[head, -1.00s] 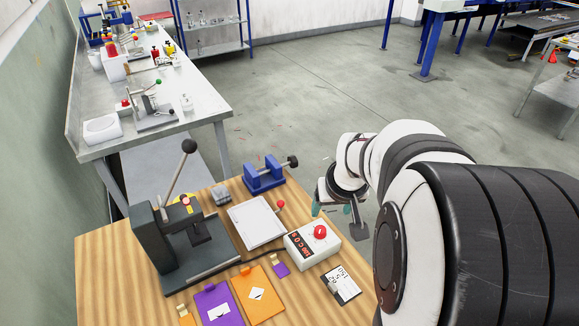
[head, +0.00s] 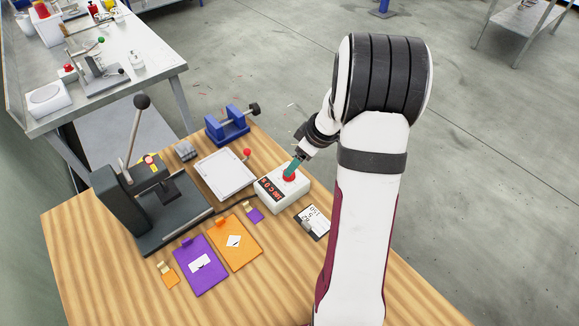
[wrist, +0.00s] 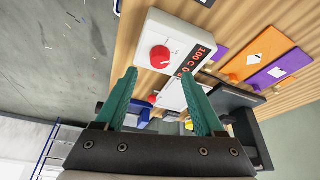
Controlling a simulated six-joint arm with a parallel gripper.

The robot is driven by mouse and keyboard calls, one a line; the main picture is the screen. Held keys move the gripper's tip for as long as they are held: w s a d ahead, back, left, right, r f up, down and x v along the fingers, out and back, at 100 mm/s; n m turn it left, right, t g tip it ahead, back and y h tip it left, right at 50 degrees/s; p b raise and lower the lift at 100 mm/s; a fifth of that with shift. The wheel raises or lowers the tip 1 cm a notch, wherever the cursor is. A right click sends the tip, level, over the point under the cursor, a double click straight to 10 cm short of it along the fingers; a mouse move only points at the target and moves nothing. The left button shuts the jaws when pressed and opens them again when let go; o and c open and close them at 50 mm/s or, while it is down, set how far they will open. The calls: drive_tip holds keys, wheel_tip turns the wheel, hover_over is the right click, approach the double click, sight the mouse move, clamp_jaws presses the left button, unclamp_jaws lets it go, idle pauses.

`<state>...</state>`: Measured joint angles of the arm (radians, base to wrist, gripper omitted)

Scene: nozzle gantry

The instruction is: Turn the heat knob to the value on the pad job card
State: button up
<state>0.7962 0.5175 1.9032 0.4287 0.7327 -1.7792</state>
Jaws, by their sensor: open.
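The red heat knob (head: 289,177) sits on top of a white control box (head: 291,198) with a red-lit display, which seems to read 100 C and 0 s in the wrist view. The knob also shows in the wrist view (wrist: 160,56), with a pale pointer mark. My gripper (head: 295,165) is right at the knob in the head view. In the wrist view its teal fingers (wrist: 158,74) are open and the knob appears between and beyond their tips; contact cannot be told. A white card with black figures (head: 316,219), likely the job card, lies beside the box; its figures are too small to read surely.
A dark lever press (head: 165,205) stands at the left. A white plate (head: 224,174) and a blue clamp (head: 227,127) lie behind the box. Purple (head: 203,274) and orange (head: 234,252) pads lie in front. Bare wood is free at the front.

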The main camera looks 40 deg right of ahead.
drive_tip(key=x, duration=0.5)
drive_tip(key=shift+f, duration=0.2)
clamp_jaws()
